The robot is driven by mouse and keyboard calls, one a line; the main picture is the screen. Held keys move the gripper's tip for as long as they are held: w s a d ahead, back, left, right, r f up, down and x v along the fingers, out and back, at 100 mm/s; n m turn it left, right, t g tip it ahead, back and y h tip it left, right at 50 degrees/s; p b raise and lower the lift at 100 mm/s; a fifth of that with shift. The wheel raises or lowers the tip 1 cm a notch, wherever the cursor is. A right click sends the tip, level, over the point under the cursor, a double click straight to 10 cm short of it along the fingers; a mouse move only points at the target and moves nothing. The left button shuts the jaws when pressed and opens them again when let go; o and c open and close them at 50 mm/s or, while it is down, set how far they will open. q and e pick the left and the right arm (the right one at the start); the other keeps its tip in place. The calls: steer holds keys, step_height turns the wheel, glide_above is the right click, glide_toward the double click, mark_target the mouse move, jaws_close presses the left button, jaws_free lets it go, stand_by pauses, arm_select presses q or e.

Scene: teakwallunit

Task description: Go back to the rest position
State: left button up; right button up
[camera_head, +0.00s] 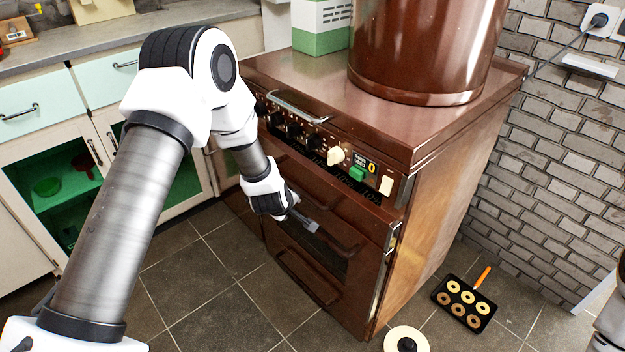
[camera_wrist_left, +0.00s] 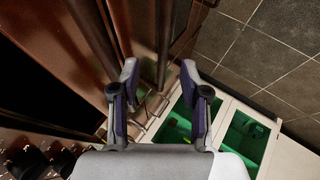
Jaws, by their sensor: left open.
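My left gripper (camera_head: 302,217) is in front of the brown oven's (camera_head: 430,215) front, close to the upper door handle (camera_head: 335,240). In the left wrist view its two fingers (camera_wrist_left: 160,78) are spread apart with nothing held between them. A brown bar (camera_wrist_left: 164,40) shows in the gap between the fingertips; I cannot tell whether it touches them. The oven doors look shut. My right gripper is not in view; only a piece of a white arm shows at the right edge of the head view.
A large brown pot (camera_head: 425,50) and a green-and-white box (camera_head: 320,28) stand on the oven top. A black tray with ring-shaped pastries (camera_head: 464,303) and a round white lid (camera_head: 406,341) lie on the floor. Pale green cabinets (camera_head: 38,108) stand left; tiled floor (camera_head: 215,295) is clear in front.

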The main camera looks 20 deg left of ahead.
arm_select(q)
steer(key=s+d+f+m+g, duration=0.2)
steer(key=s+f, duration=0.4)
steer(key=s, duration=0.3)
steer(key=s+d+f+m+g+h, duration=0.1)
steer(key=s+d+f+m+g, duration=0.1)
steer(key=s+f, duration=0.45)
steer(key=s+d+f+m+g, duration=0.2)
steer(key=s+d+f, duration=0.15)
steer(key=s, duration=0.65)
steer(key=s+d+r+m+g+h, duration=0.1)
steer(key=s+d+m+g, duration=0.1)
steer(key=s+m, duration=0.75)
step_height(320, 180, up, 16)
steer(key=s+n+p, duration=0.1)
steer(key=p, duration=1.4)
steer(key=shift+s+p, duration=0.15)
steer(key=shift+p, duration=0.25)
steer(key=shift+a, duration=0.1)
